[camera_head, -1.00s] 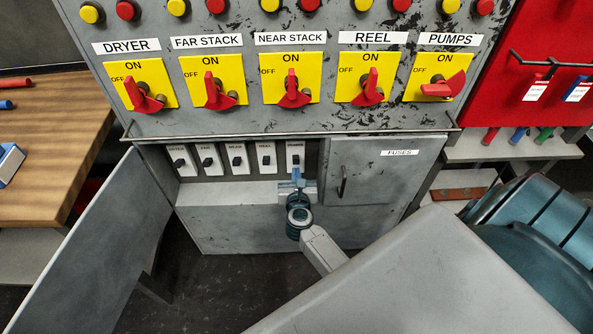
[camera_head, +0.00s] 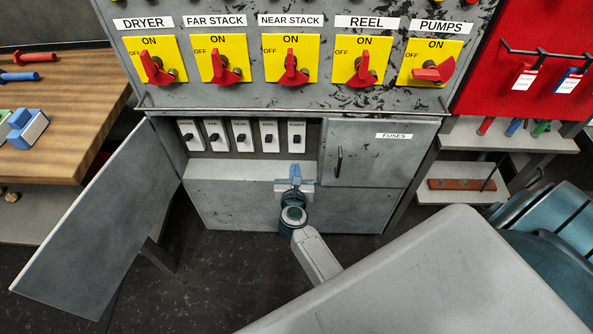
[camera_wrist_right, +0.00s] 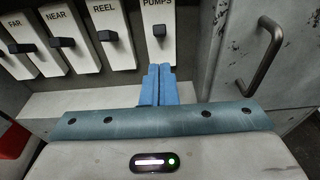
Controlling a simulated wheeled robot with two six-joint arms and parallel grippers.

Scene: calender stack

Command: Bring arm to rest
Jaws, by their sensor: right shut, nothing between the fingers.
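My right gripper (camera_head: 295,172) is shut and empty, in front of the open lower compartment of the grey cabinet. Its blue fingers lie together in the right wrist view (camera_wrist_right: 158,84), below the switch labelled PUMPS (camera_wrist_right: 159,32). My right arm (camera_head: 318,258) reaches up from the lower right in the head view. My left gripper is in neither view.
The cabinet door (camera_head: 100,225) stands open to the left. The FUSES door (camera_head: 365,155) is closed, with a dark handle (camera_wrist_right: 262,55) right of my gripper. Red rotary switches (camera_head: 290,68) line the panel above. A wooden bench (camera_head: 60,110) is at the left. Dark floor lies below.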

